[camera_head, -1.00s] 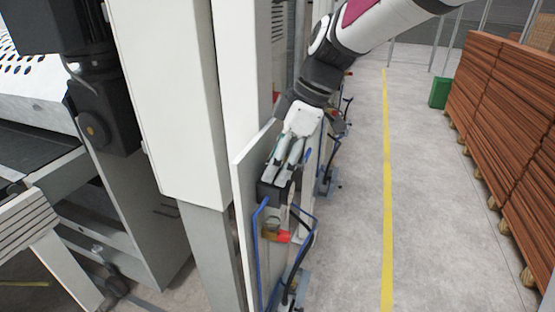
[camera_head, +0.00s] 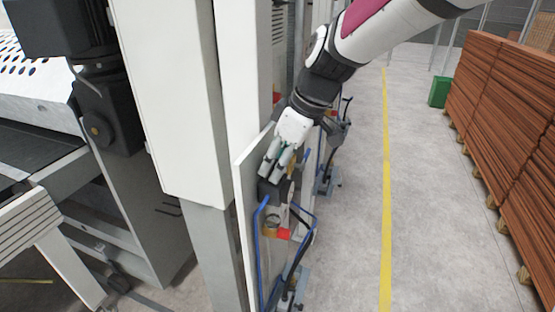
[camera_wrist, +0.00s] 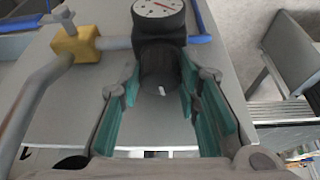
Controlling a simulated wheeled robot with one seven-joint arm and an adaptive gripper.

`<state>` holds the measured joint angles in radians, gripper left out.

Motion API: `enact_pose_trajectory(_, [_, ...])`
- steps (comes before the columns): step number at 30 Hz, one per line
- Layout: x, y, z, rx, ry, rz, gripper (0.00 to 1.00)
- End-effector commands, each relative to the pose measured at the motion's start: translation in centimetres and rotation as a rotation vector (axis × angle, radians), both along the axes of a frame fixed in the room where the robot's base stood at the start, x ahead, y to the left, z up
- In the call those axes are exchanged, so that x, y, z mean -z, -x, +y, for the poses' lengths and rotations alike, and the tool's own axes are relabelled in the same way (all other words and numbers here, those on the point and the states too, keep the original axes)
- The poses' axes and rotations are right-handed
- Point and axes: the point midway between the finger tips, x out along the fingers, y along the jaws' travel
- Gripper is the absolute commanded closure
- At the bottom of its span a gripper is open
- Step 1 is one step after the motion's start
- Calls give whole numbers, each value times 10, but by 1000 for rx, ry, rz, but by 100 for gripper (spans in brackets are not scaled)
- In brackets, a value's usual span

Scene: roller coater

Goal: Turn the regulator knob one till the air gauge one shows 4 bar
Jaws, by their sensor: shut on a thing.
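The black regulator knob (camera_wrist: 160,72), with a small white mark on its face, sits between the teal finger pads of my gripper (camera_wrist: 163,98) in the wrist view. The fingers are shut on it. A round white air gauge (camera_wrist: 158,7) with a red needle sits right above the knob. The picture's top edge cuts its dial, and its figures are too small to read. In the head view my gripper (camera_head: 274,166) reaches down to the black regulator (camera_head: 270,190) on the side panel. The gauge face cannot be made out there.
A yellow fitting (camera_wrist: 76,45) and a grey pipe (camera_wrist: 40,95) lie left of the knob. Blue hoses (camera_head: 258,250) run below the regulator beside the white panel (camera_head: 244,190). Stacked brown boards (camera_head: 510,120) stand at the right, with clear floor between.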

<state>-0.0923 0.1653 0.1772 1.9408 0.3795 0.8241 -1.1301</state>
Motion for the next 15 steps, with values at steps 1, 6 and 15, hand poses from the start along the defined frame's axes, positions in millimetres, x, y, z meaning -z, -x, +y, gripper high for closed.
enact_pose_trajectory(1, [-1, 1, 0, 20, 1, 0, 97])
enact_pose_trajectory(6, [0, 1, 0, 51, -1, 0, 97])
enact_pose_trajectory(15, [0, 0, 0, 50, -1, 0, 51])
